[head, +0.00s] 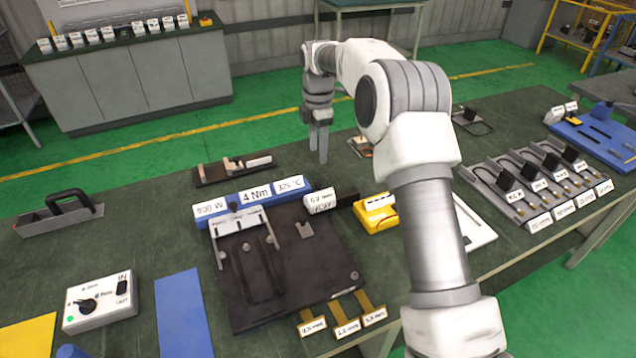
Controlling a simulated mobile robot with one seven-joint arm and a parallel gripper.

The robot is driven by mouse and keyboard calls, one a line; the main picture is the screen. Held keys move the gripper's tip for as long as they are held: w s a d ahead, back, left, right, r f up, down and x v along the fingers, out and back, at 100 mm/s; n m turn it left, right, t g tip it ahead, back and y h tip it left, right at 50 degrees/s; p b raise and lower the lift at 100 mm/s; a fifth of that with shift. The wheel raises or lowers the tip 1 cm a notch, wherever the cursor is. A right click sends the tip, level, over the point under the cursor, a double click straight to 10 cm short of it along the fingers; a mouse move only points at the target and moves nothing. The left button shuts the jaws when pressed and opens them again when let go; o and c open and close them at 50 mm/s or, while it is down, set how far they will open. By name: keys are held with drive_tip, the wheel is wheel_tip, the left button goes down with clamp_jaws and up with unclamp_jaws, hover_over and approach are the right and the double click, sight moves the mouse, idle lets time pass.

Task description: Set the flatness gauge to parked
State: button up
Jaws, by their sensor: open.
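A white label block (321,203) reading what looks like "0.2 mm" with a second line, perhaps "FLAT", stands at the back right edge of a dark fixture plate (320,268). A dark block (347,196) adjoins it on the right. This may be the flatness gauge; its setting cannot be read. My gripper (318,157) points down behind the fixture, above or at the bench's far part, apart from the label block. Its two fingers are slightly apart with nothing seen between them. My arm hides part of the bench to the right.
Around the fixture are a blue labelled bar (252,196), a yellow box (376,214), and a dark tray with a light bar (235,168). A white knob box (100,303) sits front left. Several labelled units (538,185) line the right.

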sight(317, 181)
wheel_tip(317, 181, down, 12)
idle(0.4)
drive_tip(key=shift+c, duration=0.2)
drive_tip(key=shift+r, duration=0.1)
clamp_jaws()
drive_tip(key=shift+w+r, duration=0.1)
drive_tip(key=shift+r, duration=0.05)
idle(0.9)
